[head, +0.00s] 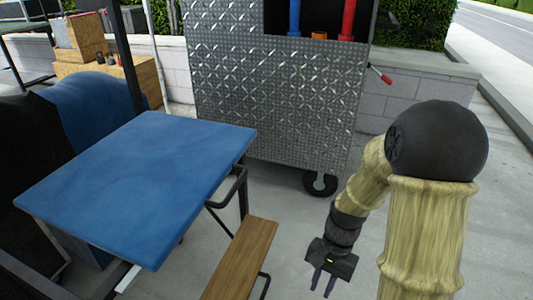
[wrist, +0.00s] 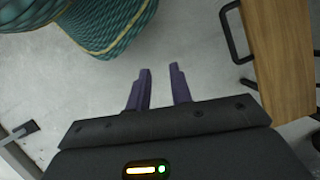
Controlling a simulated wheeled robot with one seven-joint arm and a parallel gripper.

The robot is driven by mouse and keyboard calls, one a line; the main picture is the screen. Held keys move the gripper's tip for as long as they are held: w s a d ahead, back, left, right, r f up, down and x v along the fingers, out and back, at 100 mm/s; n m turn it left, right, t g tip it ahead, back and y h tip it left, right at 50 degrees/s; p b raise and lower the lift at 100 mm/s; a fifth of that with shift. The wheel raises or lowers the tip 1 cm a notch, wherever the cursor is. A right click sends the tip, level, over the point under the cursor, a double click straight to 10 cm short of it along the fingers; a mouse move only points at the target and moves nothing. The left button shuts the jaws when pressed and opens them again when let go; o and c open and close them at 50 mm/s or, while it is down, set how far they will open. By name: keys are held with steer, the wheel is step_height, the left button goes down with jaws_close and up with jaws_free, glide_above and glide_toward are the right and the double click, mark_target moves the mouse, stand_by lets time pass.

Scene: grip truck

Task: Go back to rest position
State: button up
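My gripper (head: 323,281) hangs low over the grey pavement in the head view, to the right of a wooden bench. In the wrist view my gripper (wrist: 161,88) shows two purple fingers with a clear gap between them. Nothing is between the fingers, only bare pavement behind them. My arm is bent, with its large dark joint at the right of the head view.
A blue-topped table (head: 145,180) stands at left, with the wooden bench (head: 243,258) beside it. A diamond-plate metal cart (head: 270,100) on wheels stands behind.

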step_height(320, 180, up, 51)
steer(key=d+n+t+h+p, duration=0.1)
steer(key=n+t+p, duration=0.5)
steer(key=p, duration=3.6)
steer(key=shift+d+h+p, duration=0.35)
steer(key=shift+d+h, duration=0.05)
steer(key=shift+h, duration=0.2)
steer(key=shift+f, duration=0.1)
